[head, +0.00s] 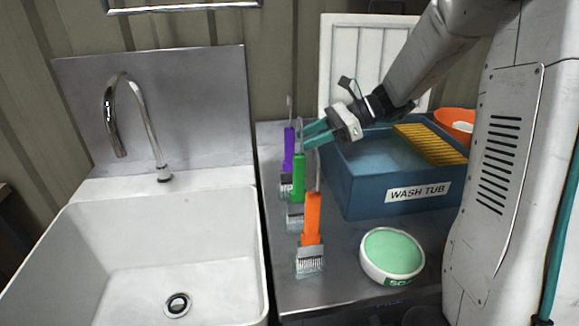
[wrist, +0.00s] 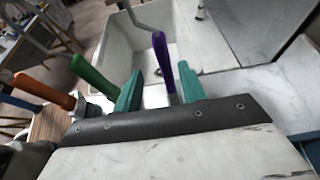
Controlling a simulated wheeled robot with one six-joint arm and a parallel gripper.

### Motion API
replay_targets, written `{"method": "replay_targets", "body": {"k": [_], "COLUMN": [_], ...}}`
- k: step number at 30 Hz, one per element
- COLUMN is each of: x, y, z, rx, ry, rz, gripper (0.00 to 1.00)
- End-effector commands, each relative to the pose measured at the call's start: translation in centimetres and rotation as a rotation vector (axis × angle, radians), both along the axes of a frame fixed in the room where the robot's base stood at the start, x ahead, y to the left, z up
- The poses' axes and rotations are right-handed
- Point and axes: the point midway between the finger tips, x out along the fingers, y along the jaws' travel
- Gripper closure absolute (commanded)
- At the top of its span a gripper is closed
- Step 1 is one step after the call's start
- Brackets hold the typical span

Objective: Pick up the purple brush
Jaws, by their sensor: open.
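The purple brush (head: 289,149) stands upright, bristles down, at the back of a row of brushes on the metal counter beside the sink. My gripper (head: 304,136) is open, its teal fingers pointing left at the upper part of the purple handle. In the wrist view, the purple brush (wrist: 161,52) shows between the two spread fingers of my gripper (wrist: 160,68), with a gap on each side. I cannot tell how deep the handle sits between them. Its lower part is hidden there by the dark gripper edge.
A green brush (head: 298,178) and an orange brush (head: 312,215) stand nearer in the row. The blue wash tub (head: 368,190) with a yellow ribbed piece (head: 430,145) is right of them. A soap bowl (head: 392,255) sits in front. A white sink (head: 140,245) lies left.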

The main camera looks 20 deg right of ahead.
Motion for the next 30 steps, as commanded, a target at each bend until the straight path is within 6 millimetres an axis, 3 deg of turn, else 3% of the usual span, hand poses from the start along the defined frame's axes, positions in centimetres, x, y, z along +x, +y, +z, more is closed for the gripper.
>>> {"method": "replay_targets", "body": {"k": [15,24,29,30], "x": [1.9,2.0,2.0,2.0], "y": [5.9,6.4,6.4,6.4], "z": [-2.6,-2.8,-2.8,-2.8], "rx": [-0.001,-0.001,-0.002,-0.002], "ry": [0.0,-0.001,-0.001,-0.001], "rz": [0.003,0.002,0.002,0.002], "gripper": [0.59,0.59,1.0,1.0]}}
